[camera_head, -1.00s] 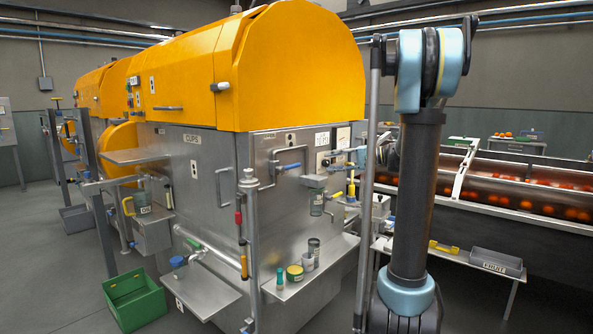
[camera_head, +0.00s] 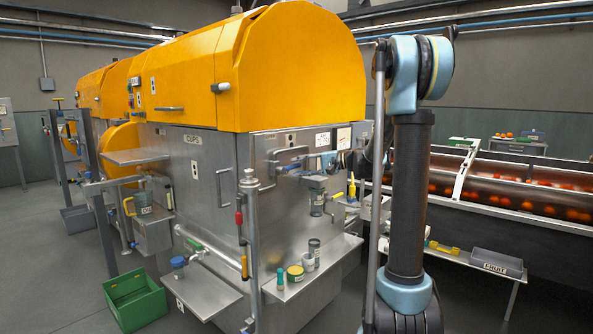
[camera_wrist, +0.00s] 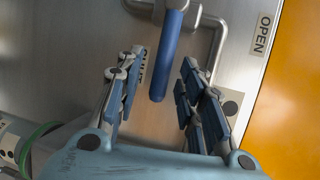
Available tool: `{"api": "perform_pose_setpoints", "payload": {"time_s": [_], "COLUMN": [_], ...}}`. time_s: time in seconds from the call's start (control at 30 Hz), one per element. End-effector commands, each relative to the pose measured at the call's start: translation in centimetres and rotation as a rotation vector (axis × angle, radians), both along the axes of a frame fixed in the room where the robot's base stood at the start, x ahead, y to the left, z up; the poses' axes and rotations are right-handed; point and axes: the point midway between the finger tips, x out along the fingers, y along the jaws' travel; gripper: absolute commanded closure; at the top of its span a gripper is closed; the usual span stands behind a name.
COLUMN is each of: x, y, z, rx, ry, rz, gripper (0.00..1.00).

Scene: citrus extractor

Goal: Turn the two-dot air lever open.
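The air lever has a blue handle (camera_wrist: 165,60) on a metal pivot against the steel panel. In the wrist view it lies between the two fingers of my gripper (camera_wrist: 157,95), with gaps to both sides. My gripper is open and holds nothing. The SHUT label (camera_wrist: 142,66) is beside the handle, partly covered by the left finger. The OPEN label (camera_wrist: 262,33) is at the upper right. In the head view the lever (camera_head: 289,168) shows small on the machine's end panel, with my gripper (camera_head: 318,164) just right of it. The lever's dot marking cannot be read clearly.
A bent steel pipe (camera_wrist: 215,45) runs close beside the lever and the right finger. The orange hood (camera_head: 300,70) is above the panel. A shelf (camera_head: 325,268) with small containers juts out below. A vertical post (camera_head: 250,230) stands left of the panel.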

Motion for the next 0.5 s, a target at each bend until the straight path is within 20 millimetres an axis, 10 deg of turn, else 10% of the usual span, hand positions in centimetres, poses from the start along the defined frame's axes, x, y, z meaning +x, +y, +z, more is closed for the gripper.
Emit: {"api": "perform_pose_setpoints", "payload": {"time_s": [0.5], "x": [0.6], "y": [2.3], "z": [-0.4], "rx": [0.0], "ry": [0.0], "rz": [-0.001], "gripper": [0.64]}}
